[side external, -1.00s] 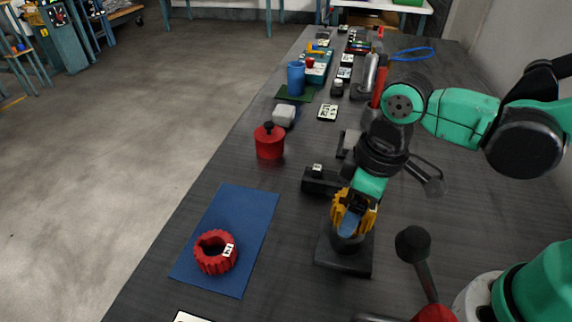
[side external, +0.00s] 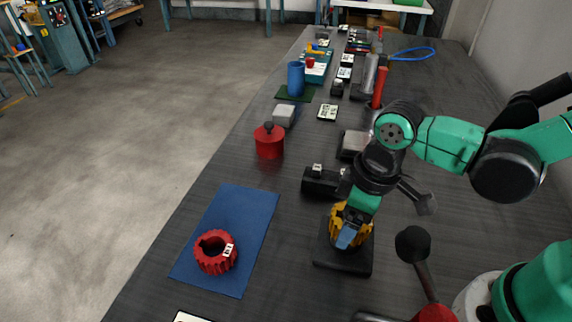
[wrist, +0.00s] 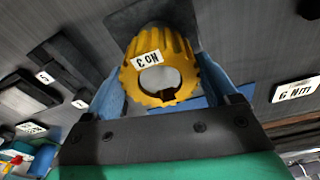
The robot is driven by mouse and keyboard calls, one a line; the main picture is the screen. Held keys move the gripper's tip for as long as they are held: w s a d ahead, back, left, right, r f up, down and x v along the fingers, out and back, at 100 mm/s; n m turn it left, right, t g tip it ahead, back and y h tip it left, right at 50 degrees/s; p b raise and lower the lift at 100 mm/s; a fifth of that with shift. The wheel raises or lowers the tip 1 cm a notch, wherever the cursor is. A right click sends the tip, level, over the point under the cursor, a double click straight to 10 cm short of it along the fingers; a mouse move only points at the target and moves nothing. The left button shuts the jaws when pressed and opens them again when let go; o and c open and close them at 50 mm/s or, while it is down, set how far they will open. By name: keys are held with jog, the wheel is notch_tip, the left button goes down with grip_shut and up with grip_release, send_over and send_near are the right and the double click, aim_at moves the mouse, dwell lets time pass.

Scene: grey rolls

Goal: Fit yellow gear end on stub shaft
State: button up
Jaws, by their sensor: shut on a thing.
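The yellow gear (side external: 354,228) is between the blue fingers of my gripper (side external: 348,236), low over the black square base (side external: 342,261) in the side view. The stub shaft is hidden there behind the gear and fingers. In the wrist view the yellow gear (wrist: 190,66) has a white "No 3" label and a notched bore facing me. My gripper (wrist: 160,84) is shut on it, a finger on each side. Something light grey shows inside the bore; I cannot tell if it is the shaft, nor how far the gear sits on it.
A red ring gear (side external: 216,264) lies on a blue mat (side external: 245,210) at left. A black block (side external: 320,184) stands just behind the base. A black-knobbed lever (side external: 413,243) rises close on the right. A red lidded pot (side external: 269,142) stands farther back.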

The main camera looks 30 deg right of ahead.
jog(key=o, duration=1.5)
jog(key=shift+f, duration=0.1)
jog(key=shift+s+d+r, duration=0.1)
jog(key=shift+s+r, duration=0.05)
jog(key=shift+r, duration=1.25)
jog(key=shift+s+d+r, duration=0.1)
jog(key=shift+s+r, duration=0.05)
jog(key=shift+r, duration=1.25)
jog(key=w+d+r+m+t, duration=0.3)
jog(key=d+m+t, duration=0.3)
jog(key=d, duration=0.3)
jog(key=shift+w+d+m+h, duration=0.25)
jog(key=shift+w+m+h, duration=0.1)
jog(key=shift+m+h, duration=0.05)
